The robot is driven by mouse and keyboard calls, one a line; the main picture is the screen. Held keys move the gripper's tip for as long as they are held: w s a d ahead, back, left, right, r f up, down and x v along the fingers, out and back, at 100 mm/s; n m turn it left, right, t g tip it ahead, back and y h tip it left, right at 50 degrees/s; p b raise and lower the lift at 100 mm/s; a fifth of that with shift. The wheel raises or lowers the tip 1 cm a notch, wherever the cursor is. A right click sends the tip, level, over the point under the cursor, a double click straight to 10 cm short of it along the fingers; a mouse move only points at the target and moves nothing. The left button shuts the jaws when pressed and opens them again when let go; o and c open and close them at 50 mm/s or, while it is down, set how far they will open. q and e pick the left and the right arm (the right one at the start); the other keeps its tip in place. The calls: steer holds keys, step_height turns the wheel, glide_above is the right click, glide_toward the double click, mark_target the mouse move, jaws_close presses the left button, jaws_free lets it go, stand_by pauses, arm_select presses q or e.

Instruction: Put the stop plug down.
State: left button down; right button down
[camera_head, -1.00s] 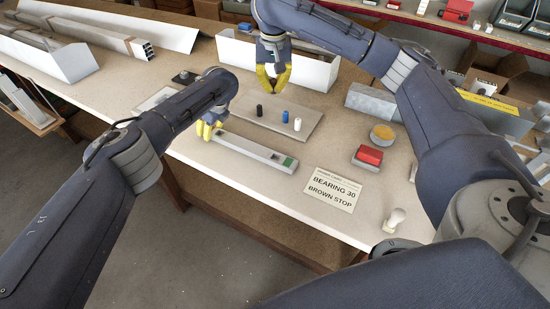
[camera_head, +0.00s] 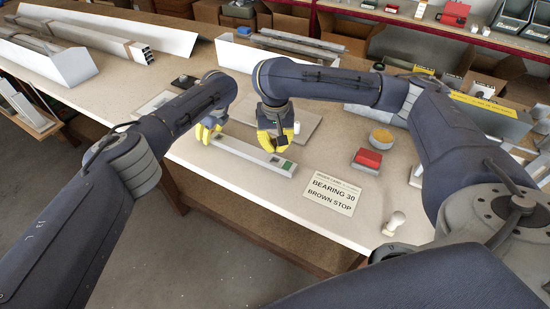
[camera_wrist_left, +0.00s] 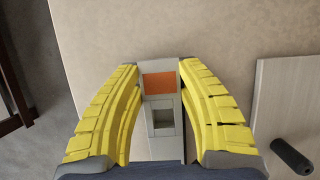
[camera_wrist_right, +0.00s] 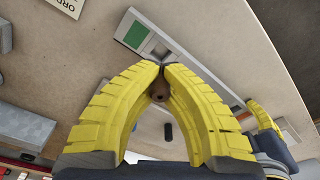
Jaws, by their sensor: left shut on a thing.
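A grey shutter profile (camera_head: 236,149) lies near the table's front edge, with a green patch (camera_head: 287,166) at its right end. My left gripper (camera_head: 205,134) is shut around its left part; the left wrist view shows an orange patch (camera_wrist_left: 159,82) and a square opening (camera_wrist_left: 163,119) there. My right gripper (camera_head: 279,148) is above the profile near the green end. Its fingertips nearly meet around a small brown stop plug (camera_wrist_right: 159,91), partly hidden by the fingers. A black plug (camera_wrist_right: 168,131) is on the grey board (camera_head: 304,124). The blue and white plugs are hidden in the head view.
An order card (camera_head: 332,193) reads "BEARING 30, BROWN STOP". A white trough (camera_head: 240,54) stands behind the board.

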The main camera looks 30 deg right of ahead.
mark_target(275, 164)
arm_select(q)
steer(key=shift+s+f, duration=0.1)
steer(key=shift+f, duration=0.05)
arm_select(e)
steer(key=shift+f, duration=2.95)
steer(key=shift+f, duration=0.3)
steer(key=shift+s+f, duration=0.15)
steer(key=shift+f, duration=0.3)
steer(key=c, duration=1.6)
jaws_free()
steer(key=shift+f, duration=0.1)
steer(key=shift+s+a+r, duration=0.1)
steer(key=shift+s+r, duration=0.05)
steer(key=shift+r, duration=3.3)
steer(key=shift+s+a+r, duration=0.1)
steer(key=shift+r, duration=3.3)
arm_select(q)
steer(key=c, duration=0.8)
jaws_free()
steer(key=shift+c, duration=0.2)
